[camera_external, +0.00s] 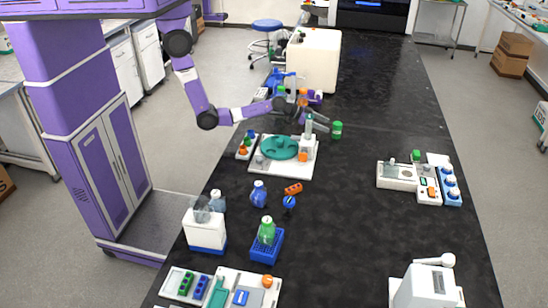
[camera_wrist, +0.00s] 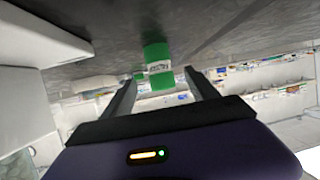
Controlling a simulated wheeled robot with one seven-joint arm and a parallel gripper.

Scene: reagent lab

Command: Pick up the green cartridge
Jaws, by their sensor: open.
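The green cartridge (camera_external: 337,130) stands on the black bench, just right of the white station with the teal disc. In the wrist view the cartridge (camera_wrist: 157,53) has a pale label band and shows ahead of my fingers, in line with the gap between them. My gripper (camera_external: 323,125) is open and reaches from the left, its fingertips close to the cartridge. The wrist view shows both dark fingers (camera_wrist: 161,76) spread apart with nothing gripped. I cannot tell whether the fingertips have reached around the cartridge.
The white station (camera_external: 270,169) with a teal disc (camera_external: 280,147) and a clear bottle lies left of the cartridge. A large white machine (camera_external: 314,60) stands behind. Another white tray station (camera_external: 397,185) is at right. The bench right of the cartridge is clear.

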